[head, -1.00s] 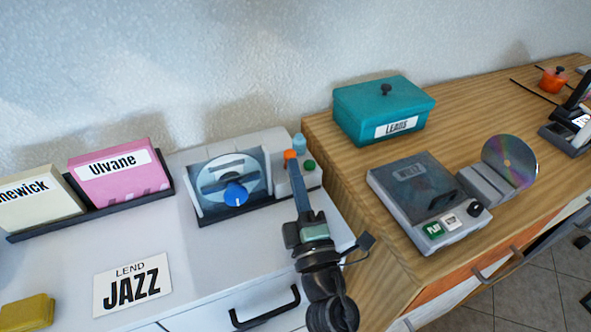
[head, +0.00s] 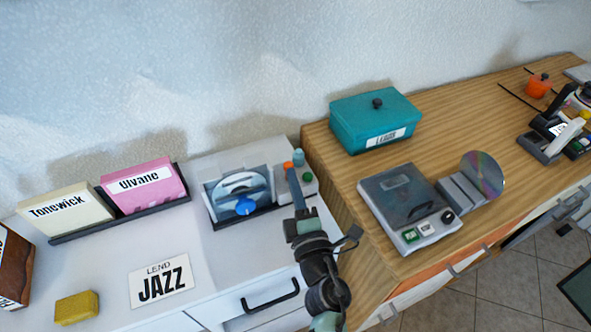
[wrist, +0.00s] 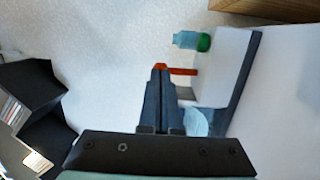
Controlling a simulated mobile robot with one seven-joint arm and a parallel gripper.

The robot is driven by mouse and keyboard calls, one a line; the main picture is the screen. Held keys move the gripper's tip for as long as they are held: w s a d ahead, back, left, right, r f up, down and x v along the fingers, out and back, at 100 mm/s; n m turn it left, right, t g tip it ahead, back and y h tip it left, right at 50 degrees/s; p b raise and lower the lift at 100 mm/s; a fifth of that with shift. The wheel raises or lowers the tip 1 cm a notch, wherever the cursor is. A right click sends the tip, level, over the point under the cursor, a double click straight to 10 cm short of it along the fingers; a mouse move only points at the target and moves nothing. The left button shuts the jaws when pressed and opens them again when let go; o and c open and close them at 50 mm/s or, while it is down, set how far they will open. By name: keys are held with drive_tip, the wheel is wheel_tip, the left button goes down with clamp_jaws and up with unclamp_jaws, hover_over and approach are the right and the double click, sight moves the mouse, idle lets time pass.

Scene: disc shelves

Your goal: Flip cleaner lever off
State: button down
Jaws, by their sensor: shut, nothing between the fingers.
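The disc cleaner (head: 212,207) is a pale grey unit with a silver disc (head: 238,183) and a blue knob (head: 246,206). Its orange lever (head: 287,165) sits on the right-hand block. In the wrist view the lever (wrist: 184,71) is an orange-red bar sticking out to the right of my fingertips. My gripper (head: 295,177) is shut and empty, with its tips right at the lever. The tips (wrist: 159,72) overlap the lever's end; I cannot tell whether they touch it. The fingers hide part of the block.
A teal lidded box (head: 345,125) and a grey disc player (head: 380,205) stand on the wooden counter to the right. Case racks stand left.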

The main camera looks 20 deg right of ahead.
drive_tip(key=g+p, duration=0.1)
drive_tip(key=p, duration=0.3)
drive_tip(key=w+r+g+p, duration=0.1)
drive_tip(key=p, duration=0.2)
drive_tip(key=g+p, duration=0.1)
drive_tip(key=p, duration=0.3)
drive_tip(key=shift+w+r+n+p, duration=0.3)
drive_tip(key=shift+r, duration=0.05)
drive_tip(key=shift+w+g+y, duration=0.1)
drive_tip(key=shift+g+y, duration=0.2)
drive_tip(key=shift+f, duration=0.2)
drive_tip(key=shift+r, duration=0.1)
